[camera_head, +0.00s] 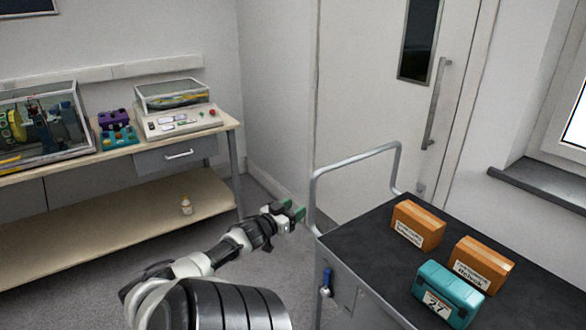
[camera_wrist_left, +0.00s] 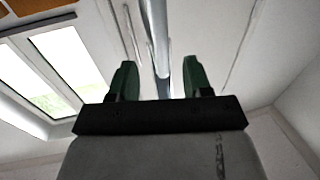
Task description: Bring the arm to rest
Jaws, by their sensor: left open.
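My left arm reaches in from the bottom of the head view. Its left gripper (camera_head: 297,211) is beside the cart's rail at the cart's left end. In the left wrist view the two green fingers of the left gripper (camera_wrist_left: 160,80) stand apart, open, with nothing held between them. A grey metal bar, which looks like the cart's rail (camera_wrist_left: 161,45), shows behind the gap between the fingers. I cannot tell whether the gripper touches the rail. My right gripper is in neither view.
A cart (camera_head: 345,241) with a dark top carries two orange boxes (camera_head: 418,225) (camera_head: 481,264) and a teal case (camera_head: 447,293). Floor between bench and cart is clear.

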